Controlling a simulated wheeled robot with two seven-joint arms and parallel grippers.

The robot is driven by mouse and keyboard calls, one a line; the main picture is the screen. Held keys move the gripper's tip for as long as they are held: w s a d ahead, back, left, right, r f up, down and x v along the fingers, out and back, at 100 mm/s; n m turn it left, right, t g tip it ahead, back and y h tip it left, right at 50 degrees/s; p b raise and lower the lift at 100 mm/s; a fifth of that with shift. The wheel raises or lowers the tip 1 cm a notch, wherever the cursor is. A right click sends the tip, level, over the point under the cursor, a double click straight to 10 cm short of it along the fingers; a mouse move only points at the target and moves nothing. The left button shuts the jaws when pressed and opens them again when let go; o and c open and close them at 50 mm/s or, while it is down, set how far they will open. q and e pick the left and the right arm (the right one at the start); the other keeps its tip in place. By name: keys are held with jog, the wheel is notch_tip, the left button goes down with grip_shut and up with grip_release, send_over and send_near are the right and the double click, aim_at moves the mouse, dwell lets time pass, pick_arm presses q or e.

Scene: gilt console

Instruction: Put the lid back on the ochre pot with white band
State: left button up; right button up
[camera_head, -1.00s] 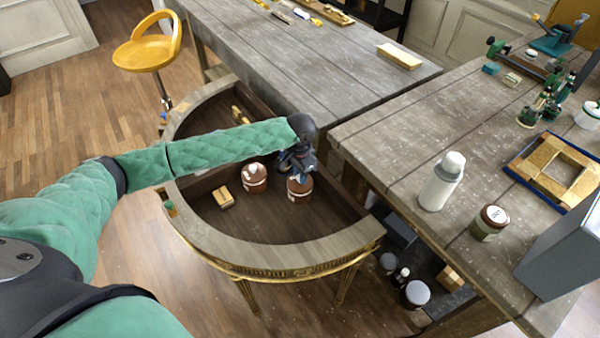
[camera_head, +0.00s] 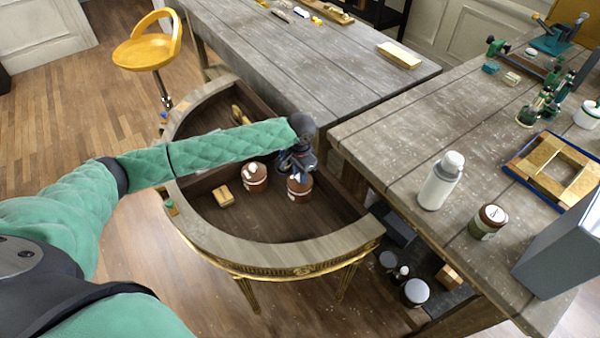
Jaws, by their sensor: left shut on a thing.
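Two small red-brown pots with white markings stand in the half-round console's sunken top. One pot (camera_head: 254,178) is on the left. The other pot (camera_head: 299,188) is on the right, directly below my left gripper (camera_head: 295,170). I cannot tell from colour which is the ochre pot with white band. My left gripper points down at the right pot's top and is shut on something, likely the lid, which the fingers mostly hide. I cannot tell whether the lid touches the rim. My right gripper is not in view.
The gilt console (camera_head: 290,255) has a raised curved rim around the pots. A small wooden block (camera_head: 223,196) lies left of them. Grey plank tables (camera_head: 390,135) stand behind and to the right, with a white bottle (camera_head: 441,182) and a brown jar (camera_head: 487,222).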

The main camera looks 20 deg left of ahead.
pick_arm(q)
jog(key=shift+p, duration=0.45)
dwell(0.5)
jog(key=o, duration=1.5)
jog(key=shift+r, duration=0.1)
jog(key=shift+r+p, duration=3.4)
jog(key=shift+p, duration=0.15)
